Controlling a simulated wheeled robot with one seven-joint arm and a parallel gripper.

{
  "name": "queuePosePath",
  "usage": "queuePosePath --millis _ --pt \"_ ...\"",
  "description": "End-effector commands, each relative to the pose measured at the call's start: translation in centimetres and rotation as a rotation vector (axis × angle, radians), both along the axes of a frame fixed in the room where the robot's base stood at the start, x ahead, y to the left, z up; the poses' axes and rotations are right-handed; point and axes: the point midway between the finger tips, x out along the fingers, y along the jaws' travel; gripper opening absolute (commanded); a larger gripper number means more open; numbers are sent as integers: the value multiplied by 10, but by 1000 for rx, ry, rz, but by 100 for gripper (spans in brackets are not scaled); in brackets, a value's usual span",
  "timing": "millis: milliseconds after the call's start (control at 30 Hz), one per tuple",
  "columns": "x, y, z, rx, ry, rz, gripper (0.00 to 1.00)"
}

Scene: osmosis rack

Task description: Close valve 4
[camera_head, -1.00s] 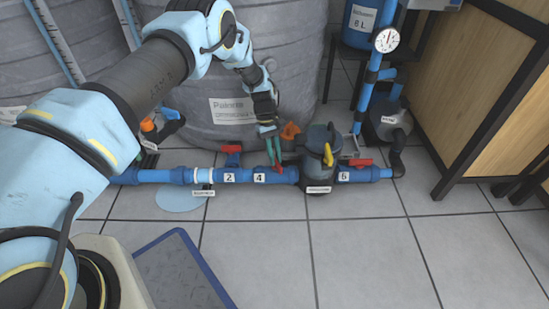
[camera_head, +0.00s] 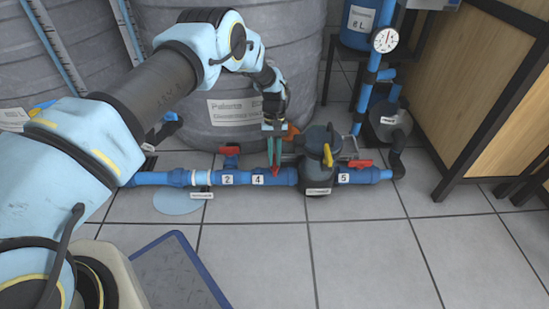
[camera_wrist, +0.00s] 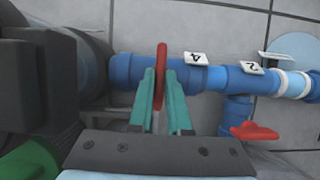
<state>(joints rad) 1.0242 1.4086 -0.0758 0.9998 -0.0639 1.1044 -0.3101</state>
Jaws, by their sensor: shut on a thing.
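Valve 4 is on the blue pipe, beside the white label marked 4 (camera_head: 258,180). Its red handle (camera_wrist: 161,75) stands between my gripper's two green fingers in the wrist view, seen edge-on across the pipe. My gripper (camera_head: 273,168) reaches down from above in the head view and is shut on this handle. In the head view only the handle's red tip (camera_head: 275,172) shows at the fingertips; the fingers hide the rest.
Valve 2's red handle (camera_head: 230,150) is to the left. Valve 5's red handle (camera_head: 360,163) is further right. A large grey tank (camera_head: 180,60) stands behind.

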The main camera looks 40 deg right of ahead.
Motion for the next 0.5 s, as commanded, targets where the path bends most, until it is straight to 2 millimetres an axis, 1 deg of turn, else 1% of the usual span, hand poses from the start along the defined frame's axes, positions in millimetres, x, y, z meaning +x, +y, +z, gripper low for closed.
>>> queuePosePath --millis 267,300,500 --pt "0 1 0 3 1 -3 0" --pt "0 1 0 4 1 -2 20" --pt "0 1 0 2 1 -2 42"
